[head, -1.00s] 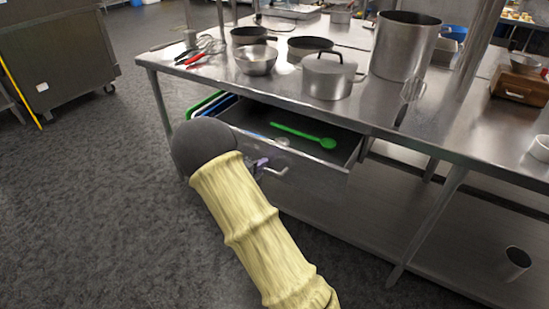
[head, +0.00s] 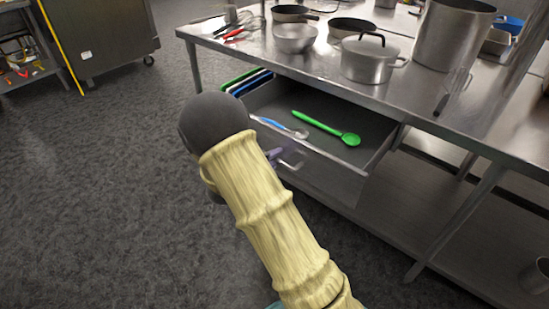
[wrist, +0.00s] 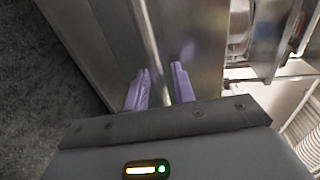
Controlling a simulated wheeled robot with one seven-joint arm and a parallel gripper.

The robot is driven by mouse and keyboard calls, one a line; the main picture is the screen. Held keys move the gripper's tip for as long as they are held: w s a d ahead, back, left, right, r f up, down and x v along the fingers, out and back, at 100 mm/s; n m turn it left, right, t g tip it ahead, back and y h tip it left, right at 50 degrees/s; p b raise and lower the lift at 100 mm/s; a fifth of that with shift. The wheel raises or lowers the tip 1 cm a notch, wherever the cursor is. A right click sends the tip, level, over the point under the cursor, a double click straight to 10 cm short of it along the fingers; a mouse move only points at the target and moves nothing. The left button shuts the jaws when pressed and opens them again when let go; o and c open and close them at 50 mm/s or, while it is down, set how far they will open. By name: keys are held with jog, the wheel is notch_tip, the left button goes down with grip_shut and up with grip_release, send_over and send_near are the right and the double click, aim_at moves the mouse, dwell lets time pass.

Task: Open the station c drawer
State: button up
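The drawer (head: 375,155) under the steel table is pulled well out. A green spoon (head: 325,128) and a blue-handled spoon (head: 285,128) lie inside it. Its metal handle (head: 292,160) is on the drawer front. My gripper (head: 277,155) is at the handle, partly hidden behind my forearm. In the wrist view, the two purple fingers of my gripper (wrist: 160,85) stand a little apart, with a metal bar running between them. They look closed around the handle, though the contact itself is hard to see.
The steel table (head: 420,112) holds a lidded pot (head: 370,62), a tall pot (head: 452,40), a bowl (head: 294,40) and several utensils. A table leg (head: 450,215) stands to the right of the drawer. The dark floor (head: 110,190) at left is clear.

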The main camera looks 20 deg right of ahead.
dwell(0.3)
jog(key=p+v, duration=0.1)
jog(key=v, duration=1.6)
jog(key=shift+a, duration=0.2)
